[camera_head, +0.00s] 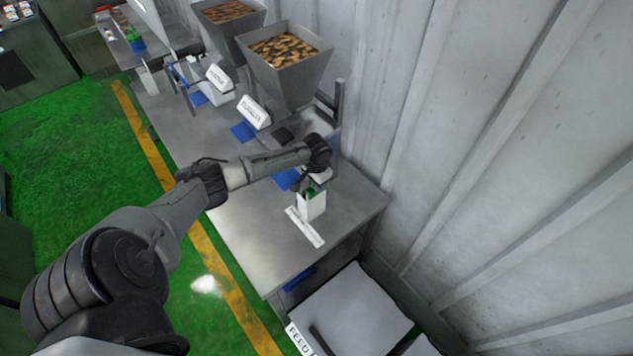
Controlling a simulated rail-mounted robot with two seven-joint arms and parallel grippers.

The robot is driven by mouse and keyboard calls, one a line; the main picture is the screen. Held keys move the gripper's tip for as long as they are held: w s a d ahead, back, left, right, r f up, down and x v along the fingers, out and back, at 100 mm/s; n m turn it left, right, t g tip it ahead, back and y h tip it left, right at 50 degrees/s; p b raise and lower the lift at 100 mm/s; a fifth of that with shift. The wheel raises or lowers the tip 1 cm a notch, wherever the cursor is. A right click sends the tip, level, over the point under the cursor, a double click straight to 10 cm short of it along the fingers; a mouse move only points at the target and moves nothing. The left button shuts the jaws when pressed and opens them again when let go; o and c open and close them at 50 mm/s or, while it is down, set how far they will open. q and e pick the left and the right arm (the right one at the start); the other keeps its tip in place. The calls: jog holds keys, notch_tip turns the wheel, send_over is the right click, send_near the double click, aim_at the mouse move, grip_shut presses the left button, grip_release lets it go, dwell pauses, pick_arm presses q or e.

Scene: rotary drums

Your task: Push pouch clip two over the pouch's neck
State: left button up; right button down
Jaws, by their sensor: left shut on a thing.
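A small white upright container (313,208) stands near the front end of the grey bench, with something green (316,188) at its top. It looks like the pouch, but its neck is too small to make out. My left gripper (308,186) reaches in from the left and points down right at the container's top. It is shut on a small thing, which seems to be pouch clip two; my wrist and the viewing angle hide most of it. I cannot tell whether the clip touches the neck. My right gripper is not in view.
The grey bench (243,228) has a white label strip (304,227) in front of the container. Hoppers (287,62) full of brown pieces stand farther back, with white labelled units (253,112) beside them. A ribbed wall (430,130) closes off the right. The bench's front left is clear.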

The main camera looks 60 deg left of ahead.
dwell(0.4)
pick_arm(q)
jog(key=o, duration=1)
notch_tip(320, 180, up, 12)
jog(key=shift+f+b, duration=0.1)
jog(key=shift+b, duration=0.55)
jog(key=shift+r, duration=0.95)
